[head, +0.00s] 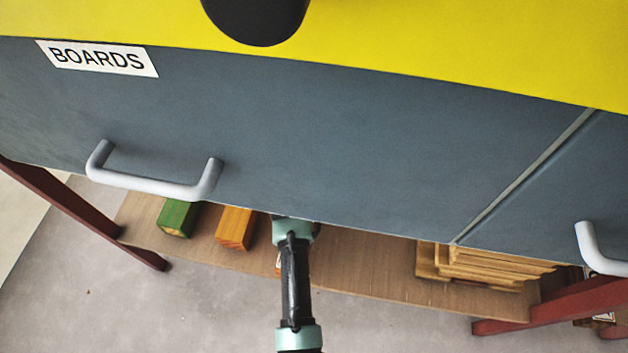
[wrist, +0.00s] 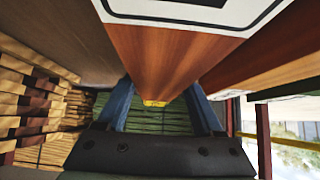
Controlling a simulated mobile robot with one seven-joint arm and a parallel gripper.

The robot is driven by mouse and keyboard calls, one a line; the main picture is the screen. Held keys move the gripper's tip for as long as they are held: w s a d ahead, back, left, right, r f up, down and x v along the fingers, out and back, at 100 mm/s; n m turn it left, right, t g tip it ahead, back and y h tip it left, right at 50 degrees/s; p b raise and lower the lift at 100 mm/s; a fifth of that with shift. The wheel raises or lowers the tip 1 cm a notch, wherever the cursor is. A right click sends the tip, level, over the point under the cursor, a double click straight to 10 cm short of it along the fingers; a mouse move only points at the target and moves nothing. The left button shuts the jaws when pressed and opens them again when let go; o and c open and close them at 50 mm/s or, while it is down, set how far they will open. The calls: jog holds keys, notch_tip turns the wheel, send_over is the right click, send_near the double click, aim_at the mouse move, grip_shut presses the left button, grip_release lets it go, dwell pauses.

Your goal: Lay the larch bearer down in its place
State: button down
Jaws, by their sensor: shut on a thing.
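My gripper (wrist: 160,106) is shut on a reddish-brown wooden bearer (wrist: 165,62), which lies between its two blue fingers in the wrist view. A white label with a dark border is on the bearer's near face. I take this to be the larch bearer; its label cannot be read. In the head view my gripper (head: 292,228) is low, under the cabinet's front edge at the shelf, and its fingers are hidden. On the wooden shelf (head: 370,268) an orange bearer (head: 235,228) and a green bearer (head: 176,218) lie to its left. Whether the held bearer touches the shelf cannot be told.
The grey cabinet front (head: 330,150), labelled BOARDS, overhangs the shelf, with a pale handle (head: 155,185). A stack of boards (head: 480,262) stands right of my gripper; it also shows left in the wrist view (wrist: 35,100). Another wooden bearer (wrist: 275,62) is close on the right there.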

jog(key=shift+w+d+r, duration=0.15)
jog(key=shift+w, duration=0.65)
jog(key=shift+b, duration=0.3)
notch_tip(320, 180, down, 4)
jog(key=b, duration=0.3)
jog(key=shift+r, duration=0.25)
jog(key=shift+c, duration=2.2)
grip_release()
jog(key=shift+s+f, duration=0.1)
jog(key=shift+f, duration=0.2)
jog(key=o, duration=0.4)
